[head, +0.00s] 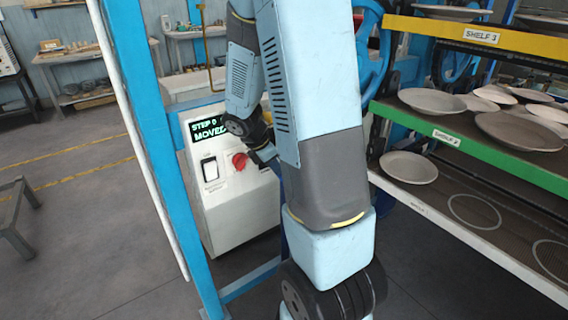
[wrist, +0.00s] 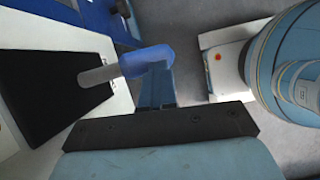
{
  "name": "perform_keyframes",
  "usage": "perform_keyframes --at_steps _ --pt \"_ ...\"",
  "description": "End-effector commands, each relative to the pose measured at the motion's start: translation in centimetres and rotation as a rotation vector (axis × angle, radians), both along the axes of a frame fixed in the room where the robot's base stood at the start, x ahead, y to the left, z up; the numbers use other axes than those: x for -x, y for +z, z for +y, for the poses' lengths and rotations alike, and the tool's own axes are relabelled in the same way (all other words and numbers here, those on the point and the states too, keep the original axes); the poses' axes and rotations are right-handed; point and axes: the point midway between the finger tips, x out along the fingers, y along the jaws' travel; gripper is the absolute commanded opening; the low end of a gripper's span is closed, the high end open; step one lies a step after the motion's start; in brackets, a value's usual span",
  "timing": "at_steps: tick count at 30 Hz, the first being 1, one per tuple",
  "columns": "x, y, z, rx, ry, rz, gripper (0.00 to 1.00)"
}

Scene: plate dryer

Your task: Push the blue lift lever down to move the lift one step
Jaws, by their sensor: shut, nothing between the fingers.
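The blue lift lever (wrist: 146,60) shows in the wrist view as a rounded blue grip on a grey rod, which comes out of a black slot panel (wrist: 52,72). My gripper (wrist: 155,85) is shut and empty. Its fingertips overlap the blue grip in the picture; I cannot tell whether they touch it. In the head view the lever is hidden behind my arm. The control box (head: 240,215) has a lit green display (head: 208,127) reading "STEP 0" and a partly hidden "MOVED" line.
A rack with a yellow-edged shelf (head: 480,35) and a green-edged shelf (head: 470,148) holding plates stands close on the right. A blue post (head: 160,130) rises left of the box. The box front carries a red knob (head: 240,161) and a switch (head: 210,169).

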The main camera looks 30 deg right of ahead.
Motion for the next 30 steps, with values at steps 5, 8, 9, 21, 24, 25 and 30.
perform_keyframes --at_steps 5,8,9,21,24,25,30 --pt "0.2 -0.1 2.5 -0.009 0.011 0.013 0.00" --pt "0.1 0.1 2.5 -0.008 0.010 0.011 0.00" --pt "0.1 0.1 2.5 -0.007 0.010 0.011 0.00" --pt "-0.2 2.4 3.3 -0.005 0.010 0.003 0.00" --pt "-0.3 4.1 4.2 -0.005 0.011 0.003 0.00" --pt "-0.3 4.6 4.5 -0.005 0.011 0.003 0.00" --pt "-0.3 7.6 6.0 -0.006 0.012 0.005 0.00"
